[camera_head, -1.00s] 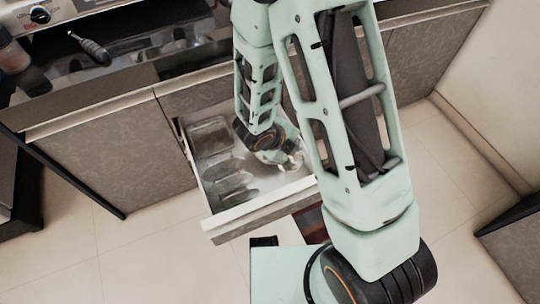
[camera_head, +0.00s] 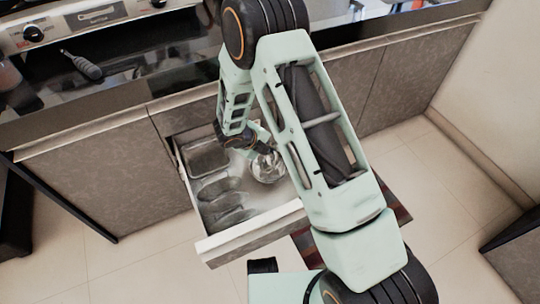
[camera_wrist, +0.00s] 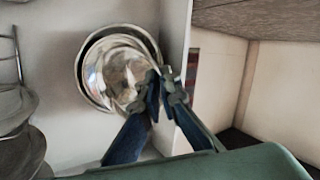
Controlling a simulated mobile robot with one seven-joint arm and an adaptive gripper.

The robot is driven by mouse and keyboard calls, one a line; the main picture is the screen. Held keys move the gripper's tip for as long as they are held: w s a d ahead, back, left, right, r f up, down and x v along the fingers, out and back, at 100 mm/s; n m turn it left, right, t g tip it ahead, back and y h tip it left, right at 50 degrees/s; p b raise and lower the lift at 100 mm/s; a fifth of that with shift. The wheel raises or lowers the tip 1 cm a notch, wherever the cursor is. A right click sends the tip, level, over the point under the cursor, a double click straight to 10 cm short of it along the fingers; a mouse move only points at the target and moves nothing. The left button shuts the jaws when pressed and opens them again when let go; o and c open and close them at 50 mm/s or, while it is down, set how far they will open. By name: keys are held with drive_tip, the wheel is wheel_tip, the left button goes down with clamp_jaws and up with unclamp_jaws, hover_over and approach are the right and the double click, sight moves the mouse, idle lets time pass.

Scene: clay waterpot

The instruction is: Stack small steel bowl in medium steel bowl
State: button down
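The small steel bowl (camera_wrist: 112,72) is shiny and lies over the opening of the medium steel bowl (camera_wrist: 82,88), whose rim shows as a ring around it in the wrist view. The small bowl sits off-centre toward my fingers; I cannot tell if it rests on the medium bowl's bottom. My gripper (camera_wrist: 162,84) has its fingertips close together at the small bowl's right rim, seemingly pinching it. In the head view the steel bowls (camera_head: 268,169) show in the drawer below my gripper, partly hidden by my arm, and cannot be told apart.
The open drawer (camera_head: 240,240) also holds a rectangular pan (camera_head: 208,158) and several dark, rounded items (camera_head: 222,187) at its left. In the wrist view the drawer's side wall (camera_wrist: 180,30) stands close to the right of the bowls.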

sight(271, 157)
drive_tip(key=shift+w+f+b, duration=0.1)
drive_tip(key=shift+f+b, duration=0.4)
drive_tip(key=shift+f, duration=1.15)
drive_tip(key=shift+f+b, duration=0.35)
drive_tip(key=shift+f, duration=0.25)
drive_tip(key=c, duration=2.6)
unclamp_jaws()
drive_tip(key=shift+c, duration=0.2)
drive_tip(key=o, duration=0.5)
